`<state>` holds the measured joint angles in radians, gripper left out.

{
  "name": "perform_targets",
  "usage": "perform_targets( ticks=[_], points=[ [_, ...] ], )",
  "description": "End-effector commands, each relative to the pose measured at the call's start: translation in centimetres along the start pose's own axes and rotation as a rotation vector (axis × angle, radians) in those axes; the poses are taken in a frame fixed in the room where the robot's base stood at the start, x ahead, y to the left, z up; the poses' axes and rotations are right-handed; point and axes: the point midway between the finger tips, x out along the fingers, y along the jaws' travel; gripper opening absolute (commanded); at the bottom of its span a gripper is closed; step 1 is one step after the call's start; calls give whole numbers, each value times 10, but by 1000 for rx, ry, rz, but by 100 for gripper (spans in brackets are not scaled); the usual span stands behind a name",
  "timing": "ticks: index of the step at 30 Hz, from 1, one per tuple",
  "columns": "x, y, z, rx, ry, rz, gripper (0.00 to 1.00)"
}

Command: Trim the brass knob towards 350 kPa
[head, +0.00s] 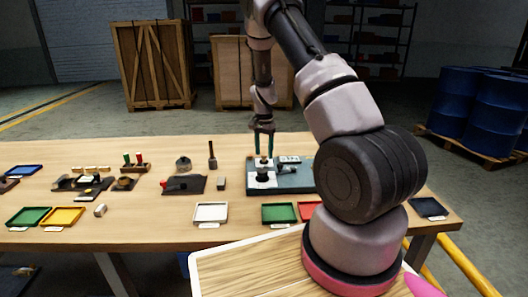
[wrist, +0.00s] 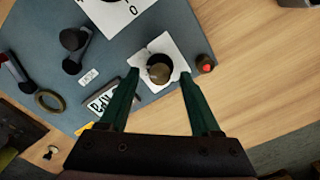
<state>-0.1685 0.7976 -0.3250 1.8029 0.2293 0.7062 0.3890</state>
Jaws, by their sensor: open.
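The brass knob (wrist: 159,72) shows in the wrist view as a dark round cap on a white square plate (wrist: 172,50), which sits on the blue-grey panel (wrist: 35,40). My gripper (wrist: 160,75) is open, with one green fingertip to each side of the knob and a gap on both sides. I cannot tell how far down the tips reach beside it. In the head view my gripper (head: 264,155) points straight down over the panel (head: 295,185). A white dial face (wrist: 118,12) is cut by the top edge of the wrist view; its reading is not visible.
A red button (wrist: 207,67) on a brown base sits right of the knob. A black lever part (wrist: 73,40), a brass ring (wrist: 49,101) and a lettered plate (wrist: 102,103) lie to the left. Green (head: 280,213) and white (head: 210,212) trays stand at the table's front.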

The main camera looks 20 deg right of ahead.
Motion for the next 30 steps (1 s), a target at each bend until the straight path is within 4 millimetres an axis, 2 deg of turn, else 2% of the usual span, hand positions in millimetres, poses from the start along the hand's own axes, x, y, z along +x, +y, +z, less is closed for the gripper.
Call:
perform_targets(
  ticks=[5, 12, 18, 22, 30],
  points=[
    [-20, -1, -1, 0, 2, -3, 64],
    [-69, -1, 0, -1, 2, -4, 64],
    [-98, -1, 0, -1, 2, -3, 64],
    [-106, 0, 0, 1, 0, -1, 64],
    [-107, 0, 0, 0, 0, 0, 64]
  ],
)
